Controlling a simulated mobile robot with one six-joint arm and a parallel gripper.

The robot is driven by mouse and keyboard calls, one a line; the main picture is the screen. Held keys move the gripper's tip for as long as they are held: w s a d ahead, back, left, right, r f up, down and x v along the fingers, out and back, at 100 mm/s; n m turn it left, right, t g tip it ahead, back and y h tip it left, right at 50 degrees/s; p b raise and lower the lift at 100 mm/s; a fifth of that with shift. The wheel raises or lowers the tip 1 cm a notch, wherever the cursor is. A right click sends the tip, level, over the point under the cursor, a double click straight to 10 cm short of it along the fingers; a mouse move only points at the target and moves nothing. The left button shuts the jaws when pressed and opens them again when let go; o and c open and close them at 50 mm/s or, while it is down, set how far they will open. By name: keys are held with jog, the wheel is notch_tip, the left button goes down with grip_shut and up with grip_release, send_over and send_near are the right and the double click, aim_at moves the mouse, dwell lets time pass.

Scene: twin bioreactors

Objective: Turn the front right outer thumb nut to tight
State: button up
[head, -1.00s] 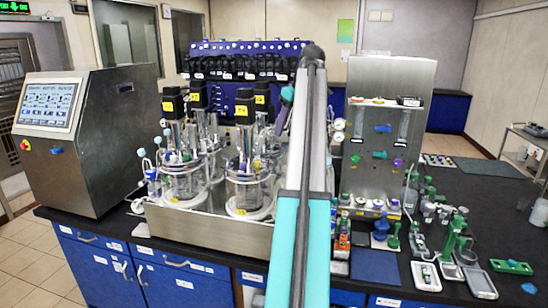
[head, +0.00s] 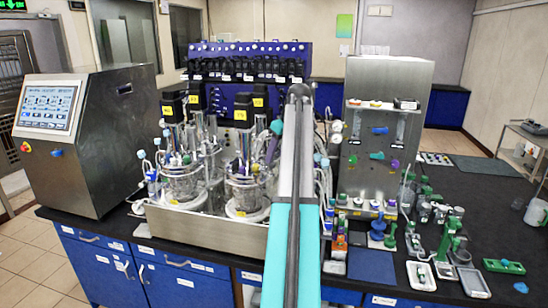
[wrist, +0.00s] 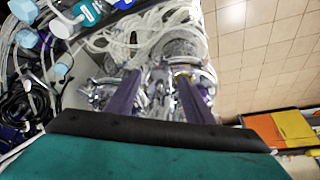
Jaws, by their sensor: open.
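The front right glass vessel (head: 243,190) stands in the steel tray (head: 205,226), with a black motor (head: 244,108) above it. My gripper (head: 271,149) is just right of this vessel's upper part, pointing down and partly hidden by my arm. In the wrist view my gripper (wrist: 158,85) shows two purple fingers spread apart with nothing clearly held between them. Shiny metal headplate fittings (wrist: 158,98) lie between and beyond the fingers. I cannot pick out the front right outer thumb nut among the fittings and reflections.
The front left vessel (head: 182,183) stands beside it. Pale tubing (wrist: 125,40) crowds the space near the fingers. A steel gas cabinet (head: 385,130) stands to the right. Blue-capped connectors (wrist: 62,70) lie at the left of the wrist view.

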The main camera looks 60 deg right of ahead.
aim_at(273, 164)
jog(key=shift+p+x, duration=0.5)
jog(key=shift+x, duration=1.15)
jog(key=shift+c, duration=0.5)
jog(key=c, duration=0.9)
jog(key=shift+c, duration=0.2)
jog(key=shift+a+f+m+b, duration=0.15)
jog(key=shift+m+b, duration=0.3)
jog(key=shift+m, duration=0.25)
jog(key=shift+w+m+h+b, duration=0.1)
jog(key=shift+m+h+b, duration=0.2)
jog(key=shift+m+h, duration=0.4)
jog(key=shift+r, duration=0.2)
jog(key=o, duration=1)
